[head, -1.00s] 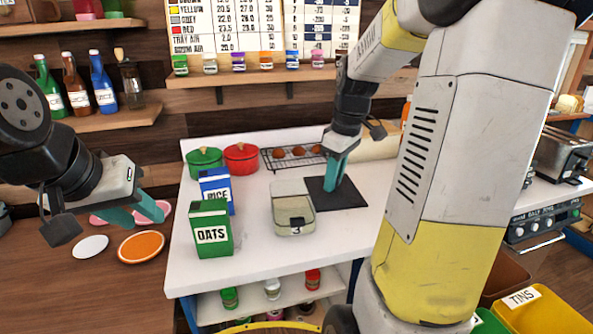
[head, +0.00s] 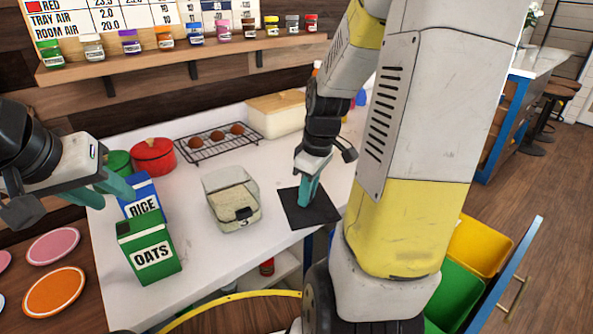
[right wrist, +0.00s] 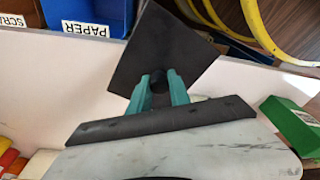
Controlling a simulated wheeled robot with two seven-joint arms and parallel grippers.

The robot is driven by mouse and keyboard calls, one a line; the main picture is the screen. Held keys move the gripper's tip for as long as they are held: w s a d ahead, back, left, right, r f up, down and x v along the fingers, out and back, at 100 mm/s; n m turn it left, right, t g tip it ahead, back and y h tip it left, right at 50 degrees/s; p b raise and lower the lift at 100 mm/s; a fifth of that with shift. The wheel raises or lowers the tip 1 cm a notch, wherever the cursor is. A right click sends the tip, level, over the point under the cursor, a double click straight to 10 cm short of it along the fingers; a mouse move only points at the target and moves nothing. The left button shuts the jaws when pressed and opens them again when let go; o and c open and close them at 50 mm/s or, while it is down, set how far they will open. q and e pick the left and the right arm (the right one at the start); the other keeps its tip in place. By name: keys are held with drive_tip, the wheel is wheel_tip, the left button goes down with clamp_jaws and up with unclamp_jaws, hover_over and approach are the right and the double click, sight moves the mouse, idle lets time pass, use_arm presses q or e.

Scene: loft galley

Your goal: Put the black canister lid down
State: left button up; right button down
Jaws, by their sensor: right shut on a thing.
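The black canister lid (head: 320,209) is a flat dark square with a small knob. My right gripper (head: 306,197) is over it, and in the right wrist view the teal fingers (right wrist: 160,90) are shut on the knob of the lid (right wrist: 165,50). The lid is flat, at the counter's front part, right of the clear canister; I cannot tell whether it touches the counter. The clear canister (head: 220,217) stands open with pale contents and a "3" on its front. My left gripper (head: 102,190) is at the left, open and empty, near the rice box.
The green OATS box (head: 152,255) and blue RICE box (head: 142,204) stand left of the canister. A red pot (head: 153,157), a rack with brown eggs (head: 208,146) and a bread box (head: 277,116) are behind. The white counter (head: 195,235) is bare around the canister.

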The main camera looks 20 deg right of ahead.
drive_tip(key=w+d, duration=0.1)
drive_tip(key=w, duration=0.4)
drive_tip(key=w+d+f, duration=0.1)
drive_tip(key=w+d, duration=0.1)
drive_tip(key=w, duration=0.2)
drive_tip(key=w+d, duration=0.1)
drive_tip(key=w, duration=0.4)
drive_tip(key=shift+w+d+f, duration=0.3)
drive_tip(key=shift+d+f, duration=0.05)
drive_tip(key=shift+d, duration=0.05)
drive_tip(key=shift+f, duration=1.65)
drive_tip(key=shift+f, duration=0.2)
drive_tip(key=c, duration=1.2)
unclamp_jaws()
